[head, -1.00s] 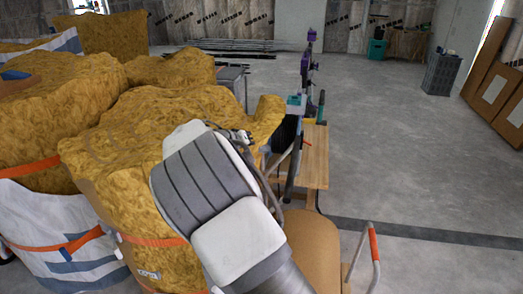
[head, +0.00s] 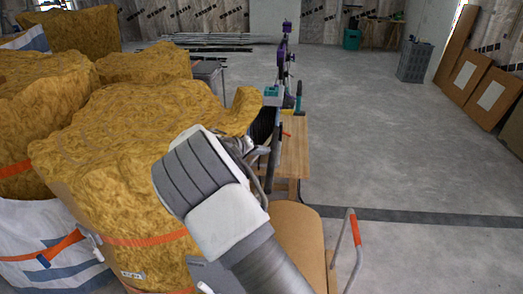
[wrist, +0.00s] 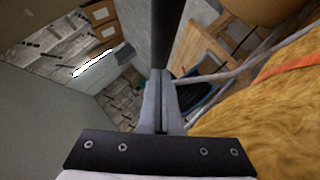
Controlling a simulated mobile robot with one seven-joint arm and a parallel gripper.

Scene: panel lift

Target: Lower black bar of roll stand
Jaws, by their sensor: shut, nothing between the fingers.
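In the wrist view a black bar (wrist: 168,32) runs from the top edge down to the tips of my gripper (wrist: 160,74). My gripper's two grey fingers are pressed together with nothing between them. I cannot tell whether the tips touch the bar. In the head view a dark upright bar (head: 273,162) stands beside the wooden bench, just right of my arm's end. My white and grey arm hides most of my gripper there. The rest of the roll stand is not clearly visible.
Large sacks of yellow-brown fill (head: 130,130) crowd the left, close to my arm. A wooden bench (head: 295,150) and a tan board (head: 297,235) stand right of it. A bent rail with an orange sleeve (head: 355,228) is nearer.

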